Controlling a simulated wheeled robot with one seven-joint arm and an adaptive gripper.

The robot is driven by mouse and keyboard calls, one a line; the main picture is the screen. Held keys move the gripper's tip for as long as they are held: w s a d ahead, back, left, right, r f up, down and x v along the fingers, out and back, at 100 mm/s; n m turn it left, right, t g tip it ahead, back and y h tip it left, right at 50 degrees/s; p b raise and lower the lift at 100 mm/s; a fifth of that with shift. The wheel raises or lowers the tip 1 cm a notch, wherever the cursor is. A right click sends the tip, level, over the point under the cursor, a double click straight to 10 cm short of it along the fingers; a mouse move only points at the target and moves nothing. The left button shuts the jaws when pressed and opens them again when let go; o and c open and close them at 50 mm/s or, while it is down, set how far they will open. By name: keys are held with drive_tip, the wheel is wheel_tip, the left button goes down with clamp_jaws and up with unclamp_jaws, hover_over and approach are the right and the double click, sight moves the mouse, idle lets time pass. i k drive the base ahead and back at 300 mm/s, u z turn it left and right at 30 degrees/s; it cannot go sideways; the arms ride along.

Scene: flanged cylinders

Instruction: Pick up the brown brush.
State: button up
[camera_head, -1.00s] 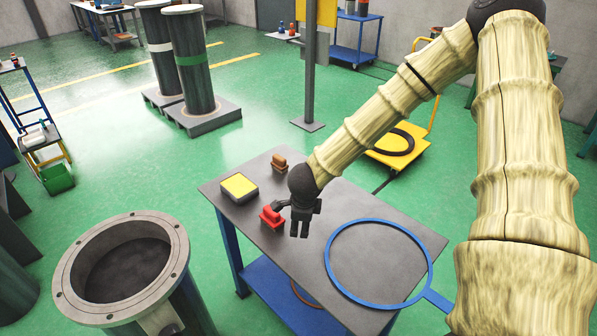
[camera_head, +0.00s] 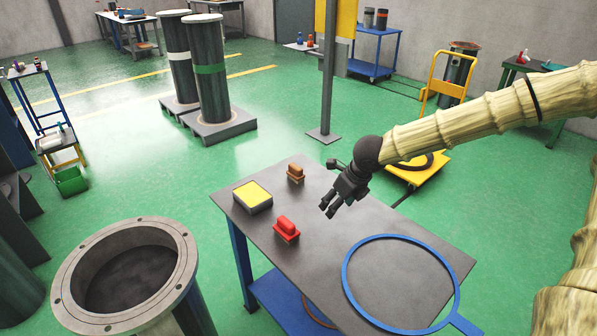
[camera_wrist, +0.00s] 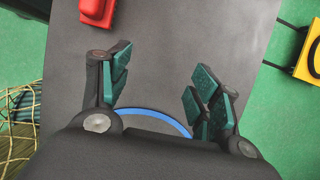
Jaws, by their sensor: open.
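The brown brush (camera_head: 295,173) stands at the far edge of the grey tabletop in the head view, behind the red brush. My gripper (camera_head: 328,209) hangs above the table to the right of the brown brush, apart from it, with its fingers pointing down and left. In the wrist view my gripper (camera_wrist: 160,88) is open, with nothing between its fingers. The brown brush does not show in the wrist view.
A red brush (camera_head: 286,229) and a yellow-topped box (camera_head: 253,196) share the table (camera_head: 330,270). A blue ring (camera_head: 344,277) lies at its right end. The red brush (camera_wrist: 98,10) also shows in the wrist view. A large flanged cylinder (camera_head: 70,290) stands left of the table.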

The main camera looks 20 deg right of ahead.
sight(295, 173)
drive_tip(key=z, duration=0.05)
drive_tip(key=i, duration=0.9)
drive_tip(key=u, duration=0.05)
